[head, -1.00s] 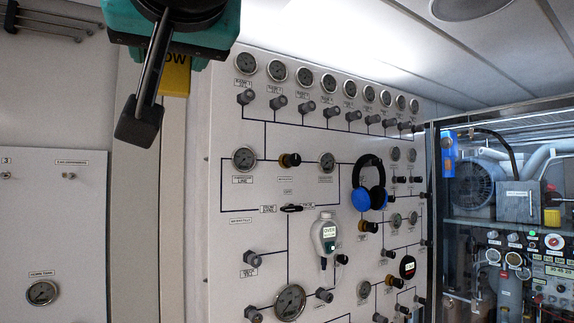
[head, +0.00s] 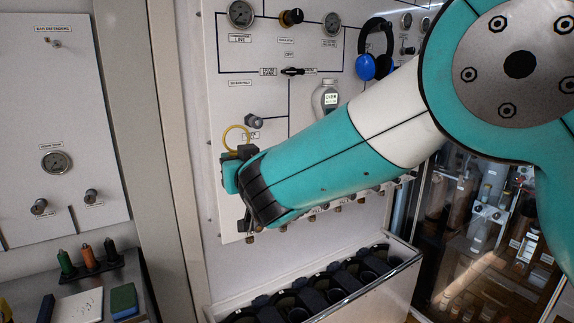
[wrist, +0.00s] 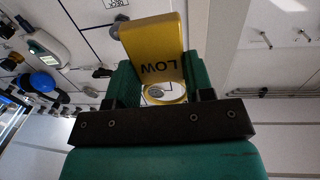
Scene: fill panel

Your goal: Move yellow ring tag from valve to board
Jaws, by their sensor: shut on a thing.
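The yellow ring tag reads "LOW" in the wrist view (wrist: 155,50). My gripper (wrist: 150,88) is shut on it, with the yellow ring (wrist: 168,93) showing between the green jaws. In the head view the ring (head: 236,138) stands above my gripper (head: 242,160), in front of the white valve panel (head: 285,100). A grey valve knob (head: 252,121) is just right of the ring; the ring appears clear of it. The tag's plate is mostly hidden behind the gripper there. A pale panel (head: 60,110) with small fittings is at left; I cannot tell whether it is the board.
Blue headphones (head: 375,55) and a handheld meter (head: 328,97) hang on the valve panel. A bin of dark round items (head: 410,262) stands below. A bench with coloured bottles (head: 88,258) and a sponge (head: 123,300) is at lower left. My arm covers the right.

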